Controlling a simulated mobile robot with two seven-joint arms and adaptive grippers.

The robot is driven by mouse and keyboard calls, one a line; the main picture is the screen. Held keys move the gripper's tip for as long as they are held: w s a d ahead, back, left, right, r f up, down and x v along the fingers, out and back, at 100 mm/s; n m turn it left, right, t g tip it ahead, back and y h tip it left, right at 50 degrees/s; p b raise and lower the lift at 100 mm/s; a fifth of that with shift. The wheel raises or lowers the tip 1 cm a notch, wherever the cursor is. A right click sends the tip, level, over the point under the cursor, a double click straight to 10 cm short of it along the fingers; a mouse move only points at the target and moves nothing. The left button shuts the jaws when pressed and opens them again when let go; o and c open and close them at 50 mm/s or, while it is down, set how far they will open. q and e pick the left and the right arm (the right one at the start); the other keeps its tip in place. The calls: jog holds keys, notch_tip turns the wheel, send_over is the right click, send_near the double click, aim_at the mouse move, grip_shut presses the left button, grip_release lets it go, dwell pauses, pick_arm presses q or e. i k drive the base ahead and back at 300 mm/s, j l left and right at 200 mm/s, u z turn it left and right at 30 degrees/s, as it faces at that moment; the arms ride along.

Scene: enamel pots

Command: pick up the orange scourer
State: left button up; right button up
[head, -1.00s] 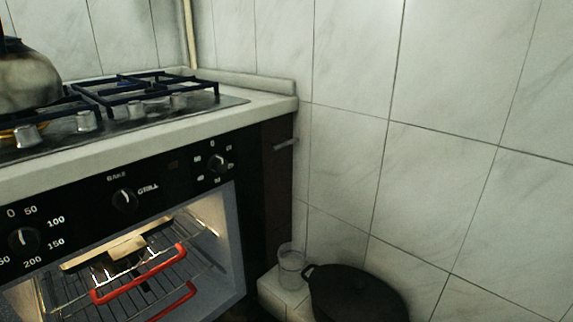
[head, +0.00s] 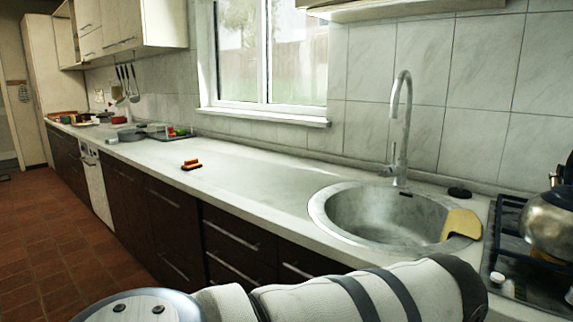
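A small orange thing (head: 191,164), which looks like the scourer, lies on the white worktop (head: 262,172) left of the sink. It has a darker part, and its details are too small to tell. Nothing touches it. One of my arm links crosses the bottom of the head view, well in front of the worktop. Neither of my grippers is in view.
A round sink (head: 385,222) with a tall tap (head: 400,130) is at right, with a yellow cloth-like piece (head: 461,223) on its rim. A kettle (head: 548,222) stands on the stove (head: 515,285). Pans and small items crowd the far left worktop. The tiled floor (head: 40,225) at left is clear.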

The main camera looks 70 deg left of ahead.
aim_at(192, 164)
jog(key=u, duration=2.85)
jog(key=z, duration=2.6)
jog(key=u, duration=2.6)
jog(key=i+j+z, duration=0.6)
jog(key=i+j, duration=0.15)
jog(key=i+j+z, duration=0.3)
jog(key=j, duration=0.2)
jog(key=i+j+z, duration=0.3)
jog(key=j, duration=0.3)
